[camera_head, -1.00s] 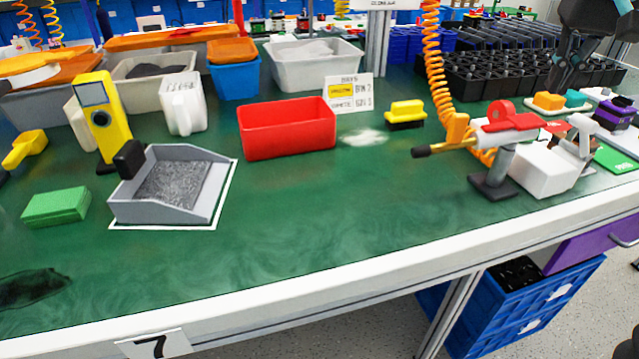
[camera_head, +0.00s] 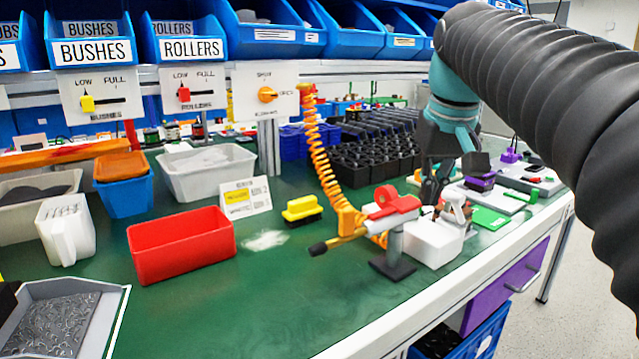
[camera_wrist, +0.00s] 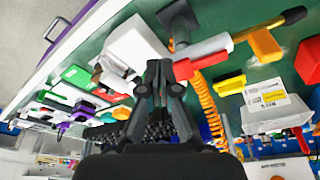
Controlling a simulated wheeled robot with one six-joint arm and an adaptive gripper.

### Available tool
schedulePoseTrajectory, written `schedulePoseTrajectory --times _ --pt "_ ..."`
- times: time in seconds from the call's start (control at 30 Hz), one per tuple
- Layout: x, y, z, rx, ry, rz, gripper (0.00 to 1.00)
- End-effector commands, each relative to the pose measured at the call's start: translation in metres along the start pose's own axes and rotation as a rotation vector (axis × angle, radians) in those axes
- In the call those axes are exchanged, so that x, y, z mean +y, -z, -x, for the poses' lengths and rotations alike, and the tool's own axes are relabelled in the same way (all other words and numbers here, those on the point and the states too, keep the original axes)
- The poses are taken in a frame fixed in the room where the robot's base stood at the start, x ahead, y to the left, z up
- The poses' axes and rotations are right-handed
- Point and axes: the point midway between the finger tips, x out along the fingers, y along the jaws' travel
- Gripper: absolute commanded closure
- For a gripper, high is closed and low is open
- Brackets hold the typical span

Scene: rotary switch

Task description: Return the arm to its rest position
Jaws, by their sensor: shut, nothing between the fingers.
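My gripper (camera_head: 432,188) hangs over the right part of the green bench, at the end of my arm, which comes in from the upper right. In the wrist view my gripper (camera_wrist: 160,72) has its dark fingers together with nothing between them. It is clear of the switch panels. An orange rotary knob (camera_head: 267,95) sits on a white panel (camera_head: 246,107) above the back of the bench, with its handle about level. I cannot read all of that panel's lettering.
A red-topped tool on a stand (camera_head: 393,235) and a white box (camera_head: 434,240) are close to my gripper. Black crates (camera_head: 365,160) lie behind. A red bin (camera_head: 180,245) and a yellow brush (camera_head: 302,209) stand left. The front middle bench is clear.

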Motion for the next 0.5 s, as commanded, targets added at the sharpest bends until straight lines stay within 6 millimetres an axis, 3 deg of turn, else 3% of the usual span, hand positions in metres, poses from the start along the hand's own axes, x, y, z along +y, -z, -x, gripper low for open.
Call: schedulePoseTrajectory --times 0.03,0.27,0.5 --pt "-0.001 -0.017 -0.006 0.014 -0.002 -0.004 1.0" --pt "-0.006 -0.085 -0.049 0.084 -0.012 -0.029 1.0" --pt "-0.01 -0.162 -0.109 0.156 -0.02 -0.051 1.0"
